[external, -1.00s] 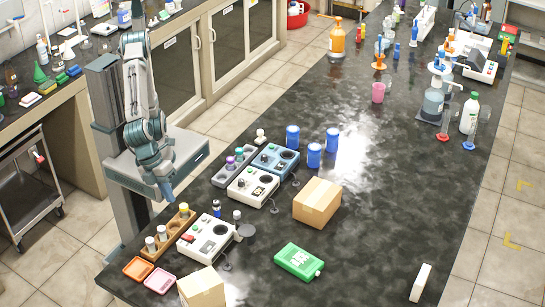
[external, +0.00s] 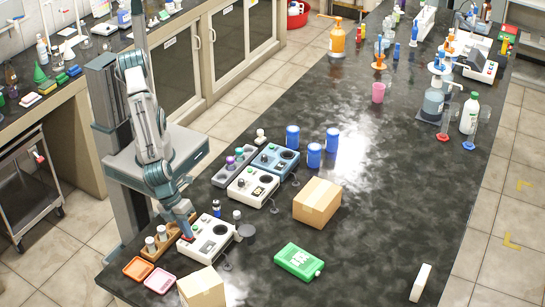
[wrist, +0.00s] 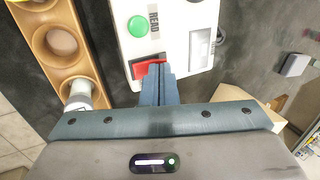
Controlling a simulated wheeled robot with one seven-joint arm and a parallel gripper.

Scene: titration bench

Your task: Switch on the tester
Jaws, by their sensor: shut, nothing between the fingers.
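The white tester (external: 214,248) stands near the front left of the dark bench, beside a wooden vial rack. In the wrist view the tester (wrist: 178,12) shows a green button (wrist: 138,26) marked READ, a small display window (wrist: 200,48) and a red switch (wrist: 139,67) at its near edge. My gripper (wrist: 157,70) is shut and empty, its fingertips over the red switch and hiding part of it. I cannot tell whether they press on it. In the external view my gripper (external: 188,234) is at the tester's left side and hides most of the switch.
The wooden rack (wrist: 62,42) with vials is close on the left. A second white device (external: 252,188) and a blue device (external: 276,160) stand behind. Cardboard boxes (external: 317,203) (external: 202,288) and a green container (external: 299,262) stand to the right and front.

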